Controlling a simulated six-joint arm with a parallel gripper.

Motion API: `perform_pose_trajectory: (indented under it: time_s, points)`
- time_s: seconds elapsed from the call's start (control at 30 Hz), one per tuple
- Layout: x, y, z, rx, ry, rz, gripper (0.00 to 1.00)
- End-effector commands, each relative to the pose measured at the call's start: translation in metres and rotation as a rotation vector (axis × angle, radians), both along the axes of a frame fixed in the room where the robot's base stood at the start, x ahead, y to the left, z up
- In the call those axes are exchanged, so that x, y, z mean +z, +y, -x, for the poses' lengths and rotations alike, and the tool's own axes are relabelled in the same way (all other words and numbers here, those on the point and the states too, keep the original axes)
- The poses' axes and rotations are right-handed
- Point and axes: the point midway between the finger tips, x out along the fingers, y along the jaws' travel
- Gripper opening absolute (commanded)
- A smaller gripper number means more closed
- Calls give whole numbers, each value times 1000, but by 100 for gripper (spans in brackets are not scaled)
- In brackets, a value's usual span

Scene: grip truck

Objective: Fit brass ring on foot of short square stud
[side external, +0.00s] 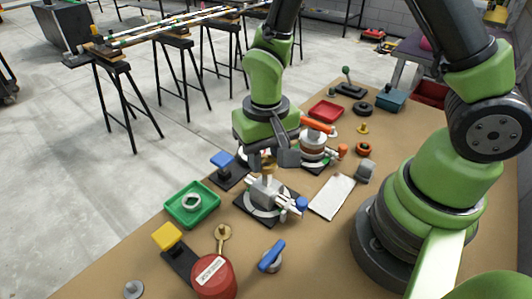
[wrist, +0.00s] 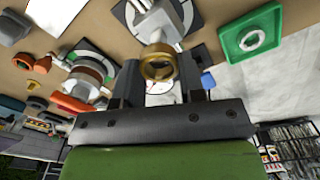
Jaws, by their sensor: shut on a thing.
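My gripper (side external: 268,162) points down over the near vise-like grey fixture (side external: 263,195), which stands on a black plate with a pale round dial. In the wrist view my gripper (wrist: 160,82) is shut on the brass ring (wrist: 158,66), which sits between the two fingers with its opening toward the camera. The brass ring also shows as a small brass patch (side external: 268,172) under the fingers in the side view. In the wrist view the grey fixture (wrist: 165,18) lies just beyond the ring.
A second fixture with an orange handle (side external: 316,125) stands close behind to the right. A green tray (side external: 175,212) holding a pale ring is at left. A blue-topped block (side external: 222,160), white plate (side external: 333,196), red canister (side external: 214,280) and blue-handled knob (side external: 271,257) surround the fixture.

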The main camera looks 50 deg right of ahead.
Motion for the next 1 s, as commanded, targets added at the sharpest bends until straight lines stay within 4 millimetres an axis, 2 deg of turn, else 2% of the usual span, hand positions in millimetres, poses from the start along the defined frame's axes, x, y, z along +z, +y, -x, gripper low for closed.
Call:
perform_pose_trajectory:
  time_s: [0.47, 1.0]
  points:
    - [-2, 0, 0, 0, 0, 0, 9]
    - [-17, 0, 0, 0, 0, 0, 9]
